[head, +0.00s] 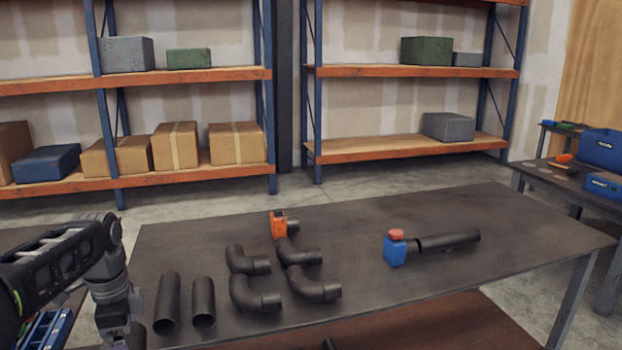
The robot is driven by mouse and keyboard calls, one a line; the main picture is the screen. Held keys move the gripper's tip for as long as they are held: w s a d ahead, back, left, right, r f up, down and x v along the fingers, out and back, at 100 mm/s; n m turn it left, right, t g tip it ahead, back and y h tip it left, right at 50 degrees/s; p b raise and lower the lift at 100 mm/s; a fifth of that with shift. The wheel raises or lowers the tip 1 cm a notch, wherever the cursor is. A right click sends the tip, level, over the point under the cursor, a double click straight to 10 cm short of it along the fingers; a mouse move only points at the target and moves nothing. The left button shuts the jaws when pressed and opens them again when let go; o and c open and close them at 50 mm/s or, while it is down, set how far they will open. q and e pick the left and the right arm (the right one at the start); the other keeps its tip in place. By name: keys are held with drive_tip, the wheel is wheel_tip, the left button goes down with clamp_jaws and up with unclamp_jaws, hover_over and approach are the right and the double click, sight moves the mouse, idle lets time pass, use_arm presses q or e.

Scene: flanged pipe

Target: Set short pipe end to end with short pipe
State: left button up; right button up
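Two dark short pipes lie side by side at the table's left, a longer one (168,303) and a shorter one (204,302), with open ends toward me. Another dark pipe (450,241) lies at the table's right. Its left end meets a dark piece beside a blue block with a red knob (395,250); I cannot tell whether they are joined. My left gripper (115,340) points down at the lower left, left of the short pipes and apart from them. Its fingertips are cut off by the bottom edge. My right gripper is not recognisable in view.
Several dark elbow pipes (258,302) lie mid-table, with an orange fitting (279,224) behind them. The grey table (420,290) is clear at front right and far right. Shelves with boxes stand behind. A side table with blue bins (600,148) stands at right.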

use_arm(q)
drive_tip(key=shift+w+f+n, duration=0.15)
drive_tip(key=shift+w+n, duration=0.25)
drive_tip(key=shift+n, duration=1)
drive_tip(key=shift+w+f+n, duration=0.15)
drive_tip(key=shift+n, duration=0.45)
drive_tip(key=w+d+f+n, duration=0.1)
drive_tip(key=d+f+n, duration=0.3)
drive_tip(key=d, duration=0.4)
drive_tip(key=w+d+f+n, duration=0.1)
drive_tip(key=d+f+n, duration=0.3)
drive_tip(key=d+f, duration=0.3)
drive_tip(key=shift+w+d+f+n, duration=0.3)
drive_tip(key=shift+w+d+n, duration=0.1)
drive_tip(key=shift+d, duration=0.65)
